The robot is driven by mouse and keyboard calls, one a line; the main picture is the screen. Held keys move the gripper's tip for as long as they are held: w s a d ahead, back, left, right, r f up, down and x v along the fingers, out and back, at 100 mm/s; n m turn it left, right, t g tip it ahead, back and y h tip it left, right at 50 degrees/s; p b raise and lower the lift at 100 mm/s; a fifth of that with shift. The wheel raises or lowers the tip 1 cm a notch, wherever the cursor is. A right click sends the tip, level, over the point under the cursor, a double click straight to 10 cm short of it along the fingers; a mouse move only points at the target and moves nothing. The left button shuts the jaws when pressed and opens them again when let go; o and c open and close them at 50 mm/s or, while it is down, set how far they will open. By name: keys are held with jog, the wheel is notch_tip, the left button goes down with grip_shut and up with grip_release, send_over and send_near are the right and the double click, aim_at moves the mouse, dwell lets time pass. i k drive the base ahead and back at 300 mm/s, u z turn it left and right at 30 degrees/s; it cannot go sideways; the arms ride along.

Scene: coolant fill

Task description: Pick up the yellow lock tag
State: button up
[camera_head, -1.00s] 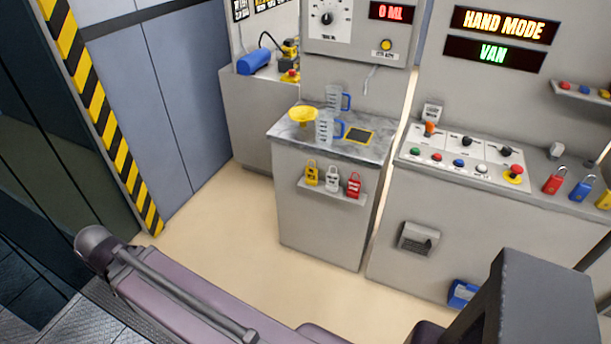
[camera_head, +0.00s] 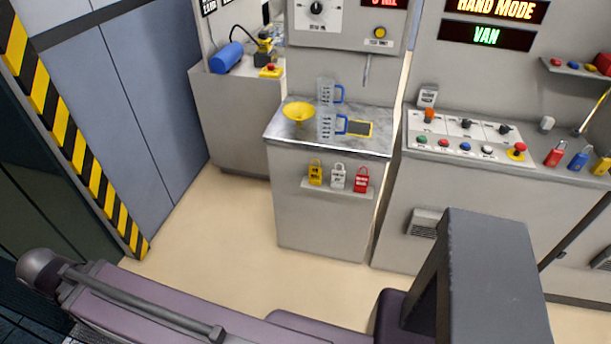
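The yellow lock tag (camera_head: 315,174) is the leftmost of three padlock-shaped tags on a small shelf (camera_head: 336,192) on the front of the grey cabinet. The white tag (camera_head: 338,178) is in the middle and the red tag (camera_head: 361,181) is on the right. All three stand upright with their shackles up. My gripper is not in view. Parts of my own body fill the bottom of the view, well below the shelf, and do not cover the tags.
Above the shelf, the counter (camera_head: 372,146) holds a yellow funnel (camera_head: 298,110), two clear jugs with blue handles (camera_head: 326,124) and a yellow-edged black pad (camera_head: 359,129). A control panel (camera_head: 470,140) stands to the right. Pale floor (camera_head: 225,235) is clear before the cabinet.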

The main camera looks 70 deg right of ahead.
aim_at(314, 173)
jog(key=i, duration=0.55)
jog(key=z, duration=0.5)
jog(key=k, duration=0.15)
jog(key=z, duration=2.6)
jog(key=i, duration=0.15)
jog(key=z, duration=0.25)
